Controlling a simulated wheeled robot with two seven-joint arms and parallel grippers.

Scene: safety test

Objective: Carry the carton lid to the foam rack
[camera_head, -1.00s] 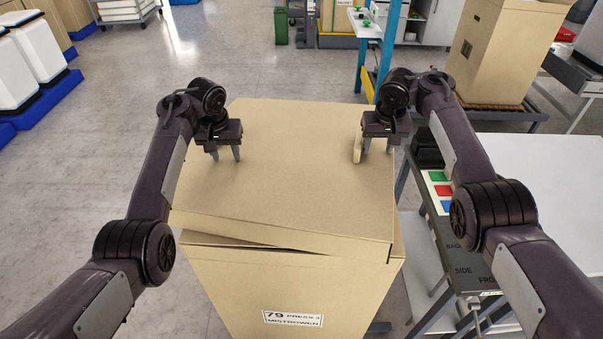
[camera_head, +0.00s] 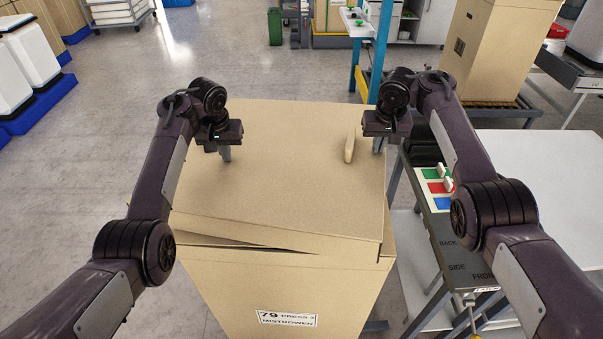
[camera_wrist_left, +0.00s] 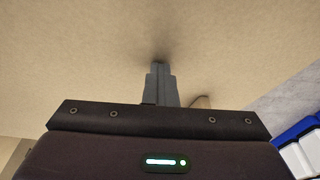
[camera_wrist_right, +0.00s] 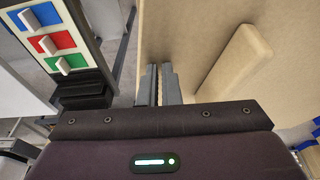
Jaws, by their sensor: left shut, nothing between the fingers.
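The carton lid (camera_head: 270,170) is a wide tan cardboard cap, lying askew on the tall carton (camera_head: 240,285); a dark gap shows at the front. A tan upright tab (camera_head: 349,148) stands near its right edge, also seen in the right wrist view (camera_wrist_right: 236,62). My left gripper (camera_head: 225,153) is shut and empty over the lid's left part; its fingers (camera_wrist_left: 160,70) point at the cardboard. My right gripper (camera_head: 378,145) is by the lid's right edge, apart from the tab. Its fingers (camera_wrist_right: 159,75) are close together with a narrow gap. I cannot identify the foam rack.
At right stands a bench with a panel of coloured switches (camera_head: 439,188) and a pale tabletop (camera_head: 540,160). Another tall carton (camera_head: 497,50) stands at the back right. White blocks on blue bases (camera_head: 40,105) stand at the left. The floor (camera_head: 110,150) left of the carton is clear.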

